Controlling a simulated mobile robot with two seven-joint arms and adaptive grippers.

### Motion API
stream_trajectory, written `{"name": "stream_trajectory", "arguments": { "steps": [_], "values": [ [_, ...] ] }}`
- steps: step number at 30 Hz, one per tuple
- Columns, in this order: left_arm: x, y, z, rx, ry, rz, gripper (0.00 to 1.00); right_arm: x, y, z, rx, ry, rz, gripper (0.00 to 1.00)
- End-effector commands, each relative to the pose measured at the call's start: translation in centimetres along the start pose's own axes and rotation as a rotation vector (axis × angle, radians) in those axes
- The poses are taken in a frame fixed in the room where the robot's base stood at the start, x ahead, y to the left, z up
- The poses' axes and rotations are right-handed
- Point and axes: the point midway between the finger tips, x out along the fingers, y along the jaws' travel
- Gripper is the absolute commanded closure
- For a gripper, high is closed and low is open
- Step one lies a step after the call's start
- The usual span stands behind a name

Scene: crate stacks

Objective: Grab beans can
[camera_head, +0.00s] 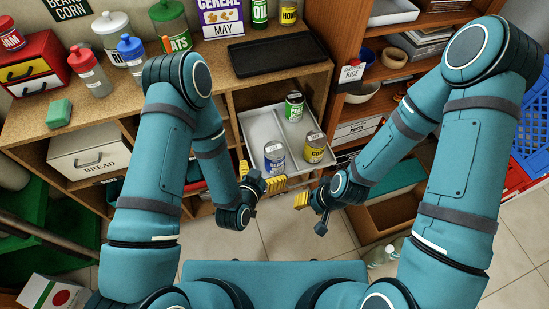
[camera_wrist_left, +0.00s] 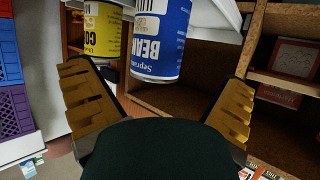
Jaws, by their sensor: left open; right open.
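The blue beans can (camera_head: 274,157) stands at the near left of an open white drawer (camera_head: 253,126). A yellow corn can (camera_head: 314,148) stands to its right, and a green peas can (camera_head: 294,107) stands farther back. My left gripper (camera_head: 262,178) is open and empty just in front of the beans can. In the left wrist view the beans can (camera_wrist_left: 160,40) appears upside down between and beyond the spread yellow fingers (camera_wrist_left: 155,76), with no visible contact. The corn can (camera_wrist_left: 103,30) shows beside it. My right gripper (camera_head: 306,200) is open and empty, right of the left one.
The drawer's walls surround the cans, with bare floor at its left. A black tray (camera_head: 268,54) lies on the counter above. A shelf unit (camera_head: 340,60) stands close on the right. A cardboard box (camera_head: 385,215) sits on the floor below my right arm.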

Motion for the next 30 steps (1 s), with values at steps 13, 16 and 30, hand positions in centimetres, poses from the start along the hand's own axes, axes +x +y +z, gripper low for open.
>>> {"name": "stream_trajectory", "arguments": {
  "steps": [13,16,30],
  "values": [
    [4.6,0.2,-0.1,0.001,0.003,0.001,0.00,0.8,0.3,-0.1,-0.001,0.004,0.000,0.53],
    [6.1,0.3,-0.2,0.000,0.002,0.000,0.00,1.2,0.4,-0.1,-0.001,0.006,0.000,0.53],
    [7.9,0.3,-0.2,0.000,-0.001,0.000,0.11,1.4,0.5,-0.2,-0.002,0.008,0.000,0.53]
  ]
}}
